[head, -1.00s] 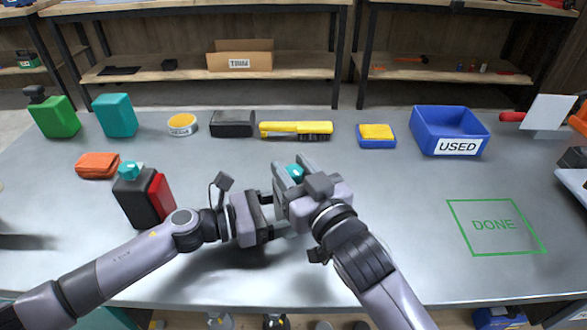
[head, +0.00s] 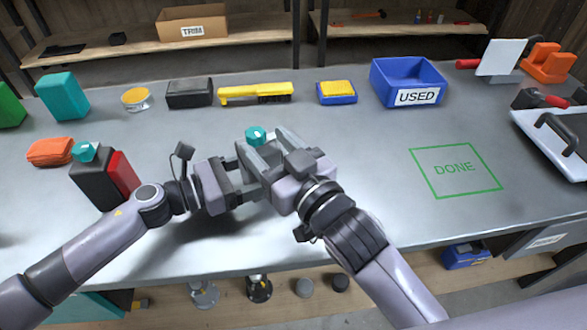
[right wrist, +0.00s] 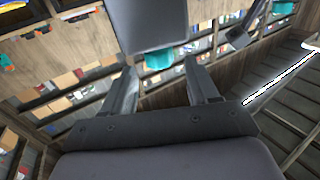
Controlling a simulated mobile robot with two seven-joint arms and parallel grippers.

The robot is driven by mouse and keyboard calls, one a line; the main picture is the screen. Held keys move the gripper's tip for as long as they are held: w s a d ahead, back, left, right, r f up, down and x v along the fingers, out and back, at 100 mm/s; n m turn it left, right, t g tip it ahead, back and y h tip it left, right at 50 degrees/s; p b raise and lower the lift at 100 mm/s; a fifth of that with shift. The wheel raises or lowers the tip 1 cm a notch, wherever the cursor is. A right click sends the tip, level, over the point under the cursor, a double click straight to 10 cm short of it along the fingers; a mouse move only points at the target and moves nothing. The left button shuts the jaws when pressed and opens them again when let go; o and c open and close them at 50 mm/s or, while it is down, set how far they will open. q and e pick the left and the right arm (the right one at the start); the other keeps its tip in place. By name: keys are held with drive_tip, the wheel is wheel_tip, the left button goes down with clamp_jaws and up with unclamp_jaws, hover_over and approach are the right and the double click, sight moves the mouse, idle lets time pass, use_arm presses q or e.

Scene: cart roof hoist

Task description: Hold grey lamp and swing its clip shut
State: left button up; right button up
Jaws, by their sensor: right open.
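My right gripper (head: 268,146) is open near the middle of the table. A teal rounded piece (head: 256,135) shows just beyond its fingers; in the right wrist view this teal piece (right wrist: 159,58) lies between the open fingers. My left gripper (head: 238,178) is close beside the right one, with its jaws largely hidden. I cannot make out the whole grey lamp or its clip. A grey block (right wrist: 150,25) hangs above the teal piece in the right wrist view; I cannot tell whether it is the lamp or part of my left gripper.
A black and red bottle (head: 103,180) stands near my left arm. A yellow brush (head: 255,93), a sponge (head: 337,92) and the blue USED bin (head: 408,75) stand at the back. The green DONE square (head: 454,168) is empty. A white tray (head: 560,145) is at right.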

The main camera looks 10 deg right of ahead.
drive_tip(key=v, duration=0.7)
drive_tip(key=shift+s, duration=0.2)
drive_tip(key=shift+w+f, duration=0.1)
drive_tip(key=w+f+n+g, duration=0.1)
drive_tip(key=w, duration=0.1)
drive_tip(key=w+f+g, duration=0.2)
drive_tip(key=w+d+f+n+g, duration=0.1)
drive_tip(key=w+f, duration=0.1)
drive_tip(key=shift+w+n+g+y, duration=0.1)
drive_tip(key=shift+n+g+y, duration=0.2)
drive_tip(key=shift+w+d+n+g, duration=0.3)
drive_tip(key=shift+w+n+g, duration=0.3)
drive_tip(key=shift+w+g, duration=0.25)
drive_tip(key=n+g+y, duration=0.1)
drive_tip(key=g, duration=0.1)
drive_tip(key=n+g+y, duration=0.3)
drive_tip(key=n+g, duration=0.2)
approach(253, 132)
drive_tip(key=x, duration=1)
